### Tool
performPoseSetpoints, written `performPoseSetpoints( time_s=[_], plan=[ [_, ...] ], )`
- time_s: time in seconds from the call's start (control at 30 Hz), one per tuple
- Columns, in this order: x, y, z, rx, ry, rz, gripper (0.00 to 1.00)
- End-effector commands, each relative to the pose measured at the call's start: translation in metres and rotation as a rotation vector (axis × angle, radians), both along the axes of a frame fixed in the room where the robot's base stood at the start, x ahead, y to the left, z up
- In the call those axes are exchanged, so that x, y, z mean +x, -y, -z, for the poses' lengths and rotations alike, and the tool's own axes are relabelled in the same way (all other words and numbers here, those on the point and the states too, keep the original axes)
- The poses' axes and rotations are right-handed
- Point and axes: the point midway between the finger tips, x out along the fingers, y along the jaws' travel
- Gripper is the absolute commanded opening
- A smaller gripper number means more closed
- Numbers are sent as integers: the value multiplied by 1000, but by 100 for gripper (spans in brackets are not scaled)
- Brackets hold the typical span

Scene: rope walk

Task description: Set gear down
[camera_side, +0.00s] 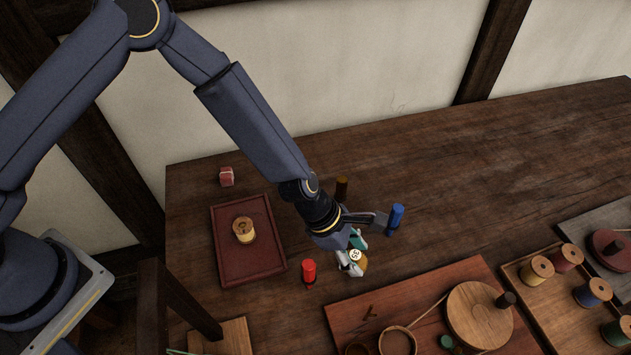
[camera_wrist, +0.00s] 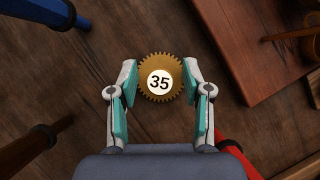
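A brass toothed gear (camera_wrist: 160,90) with a white disc marked 35 sits between the fingertips of my gripper (camera_wrist: 160,82). Both fingertips meet its rim from left and right, and the gripper appears shut on it. In the side view, my gripper (camera_side: 352,256) points down with the gear (camera_side: 362,265) at its tips, between a red post (camera_side: 309,271) and a blue post (camera_side: 395,220). How high the gear is above the wooden table (camera_side: 440,165) is hard to tell. The gear's underside is hidden.
A dark brown post (camera_side: 341,188) stands behind my gripper. A maroon tray (camera_side: 228,266) with a spool (camera_side: 244,230) lies left, a small red block (camera_side: 226,176) behind it. A reddish board (camera_side: 350,318) with a round wooden disc (camera_side: 478,315) lies in front. The back right is clear.

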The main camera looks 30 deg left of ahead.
Motion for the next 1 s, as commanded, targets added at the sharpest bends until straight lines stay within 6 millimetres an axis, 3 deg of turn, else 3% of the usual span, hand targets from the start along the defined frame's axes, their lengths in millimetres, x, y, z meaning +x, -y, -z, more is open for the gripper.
performPoseSetpoints(
  time_s=[0.33,0.7,1.0],
  plan=[
    [-1,-4,-11,-1,2,0,49],
    [-10,-43,-80,0,5,-1,49],
    [-12,-63,-115,8,32,34,49]
  ],
)
